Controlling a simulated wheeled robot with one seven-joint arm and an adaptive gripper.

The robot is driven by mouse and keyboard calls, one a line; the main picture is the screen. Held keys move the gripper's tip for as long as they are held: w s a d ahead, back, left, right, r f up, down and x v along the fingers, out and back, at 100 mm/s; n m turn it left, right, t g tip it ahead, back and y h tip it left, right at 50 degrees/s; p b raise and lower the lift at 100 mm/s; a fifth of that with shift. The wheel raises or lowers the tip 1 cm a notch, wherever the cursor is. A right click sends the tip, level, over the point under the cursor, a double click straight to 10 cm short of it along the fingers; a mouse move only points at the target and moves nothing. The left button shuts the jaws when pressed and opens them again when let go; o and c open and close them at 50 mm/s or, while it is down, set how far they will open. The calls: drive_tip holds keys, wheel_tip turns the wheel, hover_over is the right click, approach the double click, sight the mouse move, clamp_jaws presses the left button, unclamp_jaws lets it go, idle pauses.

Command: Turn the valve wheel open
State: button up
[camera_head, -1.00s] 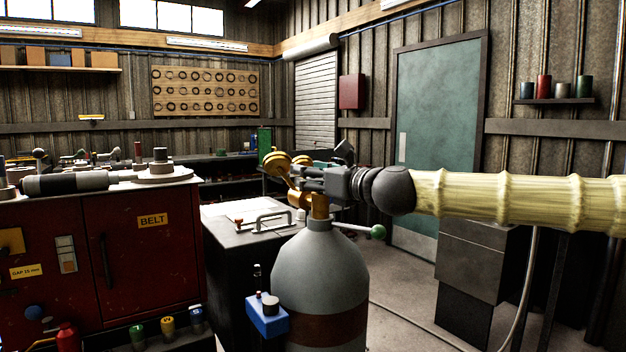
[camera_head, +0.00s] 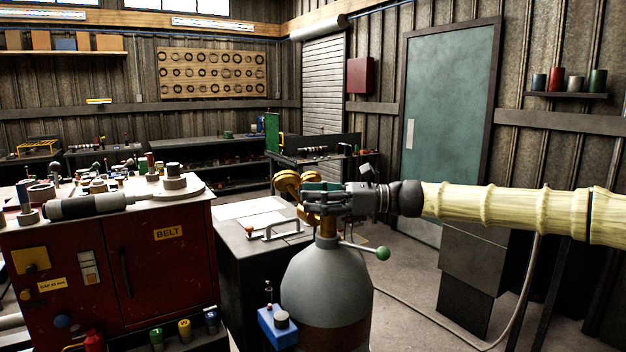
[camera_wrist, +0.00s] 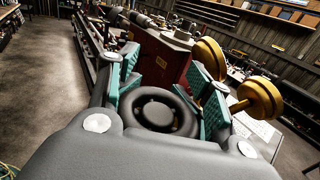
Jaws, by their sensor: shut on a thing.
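The valve wheel (camera_wrist: 158,112) is a dark round handwheel, seen in the wrist view between the teal finger pads of my gripper (camera_wrist: 165,90). The pads sit on its left and right sides. In the head view my gripper (camera_head: 325,192) is at the top of a grey gas cylinder (camera_head: 325,270), over its brass valve (camera_head: 327,226). My gripper hides the wheel in the head view. Brass gauges (camera_head: 288,183) stick out to the left of the valve; they also show at the right in the wrist view (camera_wrist: 258,98).
A lever with a green ball (camera_head: 383,253) sticks out right of the cylinder neck. A blue box (camera_head: 277,328) hangs on the cylinder's front left. A red cabinet (camera_head: 160,270) stands at left and a dark bench (camera_head: 240,275) behind. Open floor lies right of the cylinder.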

drive_tip(key=shift+s+d+n+g+h+p, duration=0.1)
drive_tip(key=shift+s+n+g+h+p, duration=0.1)
drive_tip(key=shift+n+g+p, duration=0.65)
drive_tip(key=shift+s+d+n+g+h+p, duration=0.15)
drive_tip(key=shift+n+g+p, duration=0.4)
drive_tip(key=shift+g+p, duration=0.55)
drive_tip(key=shift+g, duration=0.45)
drive_tip(key=o, duration=0.7)
drive_tip(key=shift+o, duration=0.9)
drive_tip(key=shift+d, duration=0.3)
drive_tip(key=shift+a, duration=0.3)
drive_tip(key=v, duration=1.2)
drive_tip(key=shift+d, duration=0.2)
